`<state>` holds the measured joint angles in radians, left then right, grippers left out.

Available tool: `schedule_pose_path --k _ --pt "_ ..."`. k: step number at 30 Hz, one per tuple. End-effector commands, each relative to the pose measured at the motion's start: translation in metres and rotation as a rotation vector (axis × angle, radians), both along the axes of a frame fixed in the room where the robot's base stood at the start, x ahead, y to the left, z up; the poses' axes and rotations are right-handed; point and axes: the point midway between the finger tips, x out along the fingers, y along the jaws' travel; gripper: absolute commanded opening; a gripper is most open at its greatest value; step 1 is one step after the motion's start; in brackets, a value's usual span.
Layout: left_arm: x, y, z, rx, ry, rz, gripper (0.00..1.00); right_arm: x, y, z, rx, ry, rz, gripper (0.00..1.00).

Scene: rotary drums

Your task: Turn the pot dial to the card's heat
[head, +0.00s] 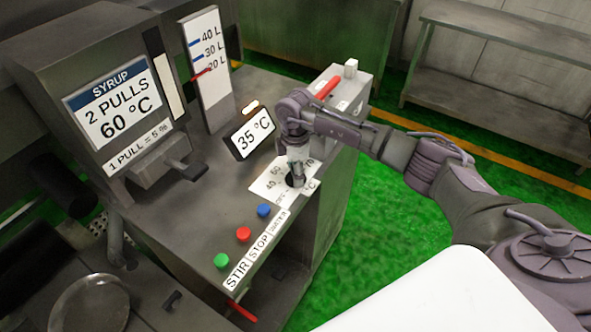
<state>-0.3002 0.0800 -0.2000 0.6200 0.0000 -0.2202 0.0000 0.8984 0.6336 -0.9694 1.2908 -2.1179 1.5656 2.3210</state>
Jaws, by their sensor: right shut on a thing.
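The pot dial (290,181) sits on a white scale plate (264,187) with numbers, on the sloped grey panel. Only a dark part of the dial shows; the rest is hidden under my right gripper (297,177). My right gripper points down and is shut on the dial. The scale reads 40 and 60 to the left and 70 to the right, partly covered. The card (113,101) at the left reads "SYRUP, 2 PULLS, 60 °C". A small display (252,131) behind the dial reads 35 °C. My left gripper is not in view.
Green, red and blue buttons (243,234) line the panel's front, labelled STIR, STOP and WATER. A syrup lever (192,171) sticks out under the card. A level gauge (207,70) and a red-handled part (328,88) stand behind. Green floor lies open to the right.

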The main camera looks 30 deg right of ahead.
Motion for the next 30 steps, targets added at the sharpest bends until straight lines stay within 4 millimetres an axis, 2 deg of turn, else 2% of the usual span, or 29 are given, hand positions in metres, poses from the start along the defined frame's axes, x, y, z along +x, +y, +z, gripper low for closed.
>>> schedule_pose_path --k 4,5,9,20,25,30 --pt "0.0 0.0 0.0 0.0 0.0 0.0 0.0 0.001 -0.001 0.002 -0.002 -0.004 0.0 0.3" --pt "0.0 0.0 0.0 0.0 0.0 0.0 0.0 0.001 -0.001 0.002 -0.002 -0.004 0.0 0.68" --pt "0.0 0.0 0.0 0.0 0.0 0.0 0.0 0.001 -0.001 0.001 -0.001 -0.003 0.0 0.9" --pt "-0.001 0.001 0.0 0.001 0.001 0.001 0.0 0.001 0.0 0.003 -0.001 -0.002 0.001 0.9" --pt "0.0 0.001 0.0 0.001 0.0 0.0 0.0 0.002 0.0 0.024 -0.001 -0.006 0.002 0.9" --pt "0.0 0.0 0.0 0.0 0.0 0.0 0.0 0.002 -0.001 0.062 -0.001 -0.007 0.002 0.9"
